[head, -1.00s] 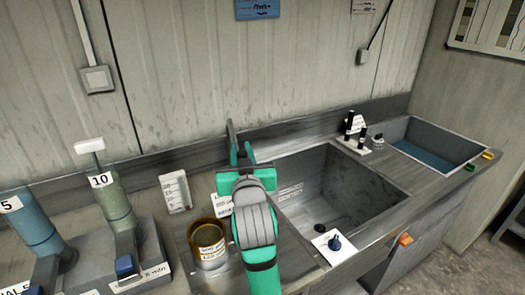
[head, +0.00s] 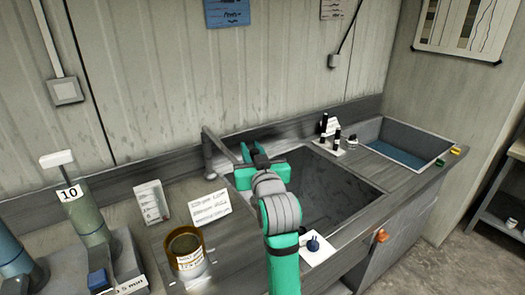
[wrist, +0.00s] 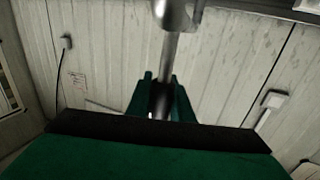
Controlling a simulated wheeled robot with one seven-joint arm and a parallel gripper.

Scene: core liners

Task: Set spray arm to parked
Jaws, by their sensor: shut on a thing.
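The spray arm (head: 222,145) is a grey metal pipe on a post at the back left of the sink (head: 335,180). Its pipe slants right and toward me over the sink's left back corner. My gripper (head: 256,158) is shut on the pipe near its free end, and my green fingers hide that end. In the wrist view the spray arm (wrist: 170,55) comes from the top down between my gripper's fingers (wrist: 160,98). A label card (head: 210,207) with unreadable lines lies on the counter left of the sink.
A brown jar (head: 187,251) and a white card (head: 152,202) stand left of the sink. Small black bottles (head: 330,135) stand behind right, beside a water-filled basin (head: 400,142).

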